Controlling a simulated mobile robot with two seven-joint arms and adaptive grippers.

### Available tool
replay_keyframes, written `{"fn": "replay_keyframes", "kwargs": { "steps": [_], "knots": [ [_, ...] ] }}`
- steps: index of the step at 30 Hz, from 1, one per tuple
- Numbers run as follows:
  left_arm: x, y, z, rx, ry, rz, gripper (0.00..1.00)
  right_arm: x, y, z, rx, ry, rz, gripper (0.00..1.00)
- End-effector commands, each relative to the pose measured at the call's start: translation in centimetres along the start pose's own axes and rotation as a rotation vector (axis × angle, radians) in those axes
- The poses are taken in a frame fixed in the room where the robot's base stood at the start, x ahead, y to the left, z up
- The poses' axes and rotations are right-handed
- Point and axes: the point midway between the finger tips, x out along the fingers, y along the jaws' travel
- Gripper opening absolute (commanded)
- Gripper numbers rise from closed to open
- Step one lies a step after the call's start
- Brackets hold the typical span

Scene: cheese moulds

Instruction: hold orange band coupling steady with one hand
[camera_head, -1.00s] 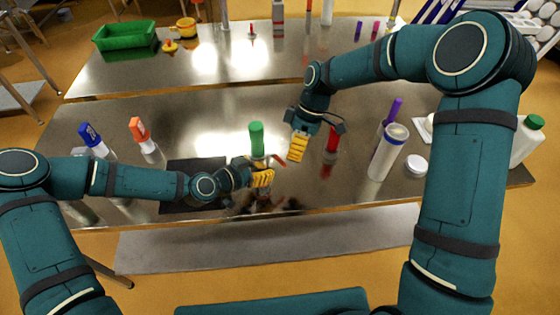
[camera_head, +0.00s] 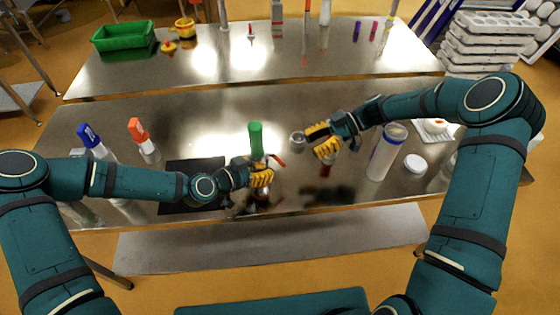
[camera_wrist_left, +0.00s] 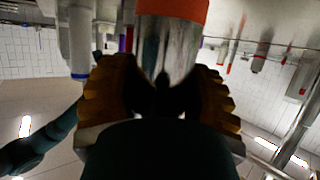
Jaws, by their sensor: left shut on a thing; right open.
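My left gripper (camera_head: 262,178) is shut on a shiny metal cylinder with an orange-red band, which I take as the orange band coupling. In the left wrist view the coupling (camera_wrist_left: 168,45) stands between the yellow ribbed fingers, with its orange band (camera_wrist_left: 172,9) at the top edge. In the head view the fingers hide most of it. A green cylinder (camera_head: 256,140) rises just behind the left gripper, and a small orange-red piece (camera_head: 278,160) shows beside it. My right gripper (camera_head: 313,144) is open, to the right of the coupling and apart from it.
A small round metal part (camera_head: 297,141) lies by the right fingertips. A clear tube (camera_head: 383,155) and a white lid (camera_head: 415,164) stand to the right. Blue-topped (camera_head: 90,135) and orange-topped (camera_head: 138,131) pieces stand left. A dark mat (camera_head: 185,170) lies behind the left forearm.

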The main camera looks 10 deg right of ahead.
Motion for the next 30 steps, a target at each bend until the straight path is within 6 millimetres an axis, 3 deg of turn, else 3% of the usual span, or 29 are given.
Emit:
{"fn": "replay_keyframes", "kwargs": {
  "steps": [15,21,30],
  "knots": [
    [0.0,0.0,-0.1,0.001,0.002,0.000,0.08,9.1,-0.1,0.0,0.002,-0.002,-0.005,0.41],
    [0.0,0.0,-0.1,0.001,0.002,0.000,0.08,10.6,-0.1,0.1,0.003,-0.003,-0.003,0.41],
    [0.0,0.0,-0.1,0.001,0.002,0.000,0.08,10.8,-0.1,0.1,0.003,-0.003,-0.002,0.41]
  ]
}}
